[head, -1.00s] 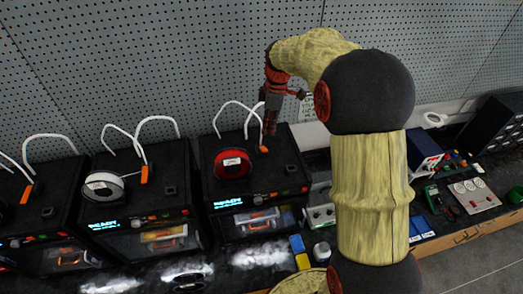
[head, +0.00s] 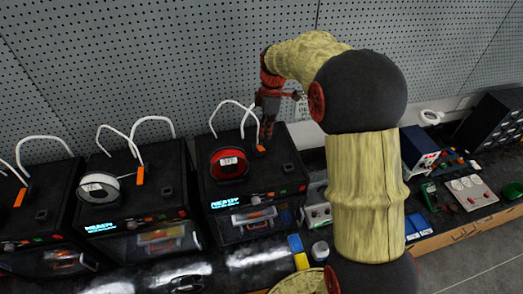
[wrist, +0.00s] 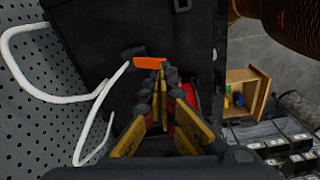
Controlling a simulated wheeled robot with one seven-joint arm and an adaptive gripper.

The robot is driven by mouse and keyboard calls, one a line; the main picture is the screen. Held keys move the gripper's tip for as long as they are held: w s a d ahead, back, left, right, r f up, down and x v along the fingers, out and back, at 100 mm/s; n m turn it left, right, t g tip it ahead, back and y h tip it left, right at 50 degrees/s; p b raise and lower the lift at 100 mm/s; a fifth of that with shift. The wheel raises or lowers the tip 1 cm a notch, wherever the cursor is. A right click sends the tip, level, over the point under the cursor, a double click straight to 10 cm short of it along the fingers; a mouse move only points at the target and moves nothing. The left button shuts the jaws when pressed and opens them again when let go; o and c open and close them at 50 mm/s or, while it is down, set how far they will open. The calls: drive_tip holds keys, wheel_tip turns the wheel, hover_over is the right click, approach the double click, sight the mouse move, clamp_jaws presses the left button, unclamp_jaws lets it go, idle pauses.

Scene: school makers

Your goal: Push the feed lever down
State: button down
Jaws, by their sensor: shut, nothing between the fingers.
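The orange feed lever (head: 260,149) stands on top of the black printer (head: 285,170) with the red spool, near the base of its white tube. My gripper (head: 266,141) is shut and empty, pointing down right over the lever. In the wrist view the orange lever (wrist: 149,63) lies just beyond my closed fingertips (wrist: 160,76). The fingertips cover part of it, and I cannot tell whether they touch it or how far it is tilted.
Other black printers with orange levers (head: 140,175) stand in a row to the left. The white tube (wrist: 100,100) curves close beside the lever. A pegboard wall (head: 200,60) rises behind. A red spool (head: 229,162) sits on the same printer top.

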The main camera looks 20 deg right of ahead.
sight(264, 149)
drive_tip(key=shift+w+a+f+b, duration=0.15)
drive_tip(key=shift+f+b, duration=0.4)
drive_tip(key=shift+f, duration=0.75)
drive_tip(key=shift+s+a+f+b, duration=0.1)
drive_tip(key=shift+f+b, duration=0.45)
drive_tip(key=shift+f, duration=0.75)
wheel_tip(264, 149, down, 4)
drive_tip(key=shift+r+b, duration=0.15)
drive_tip(key=shift+b, duration=1.1)
drive_tip(key=shift+d+r, duration=0.1)
drive_tip(key=shift+r, duration=0.1)
drive_tip(key=shift+s+d+r, duration=0.15)
drive_tip(key=shift+d, duration=0.3)
drive_tip(key=shift+s+d+r, duration=0.2)
drive_tip(key=shift+d, duration=0.3)
drive_tip(key=shift+s+d+r, duration=0.15)
drive_tip(key=shift+d, duration=0.3)
drive_tip(key=shift+a, duration=0.1)
wheel_tip(264, 149, up, 12)
drive_tip(key=d, duration=0.1)
drive_tip(key=shift+s, duration=0.2)
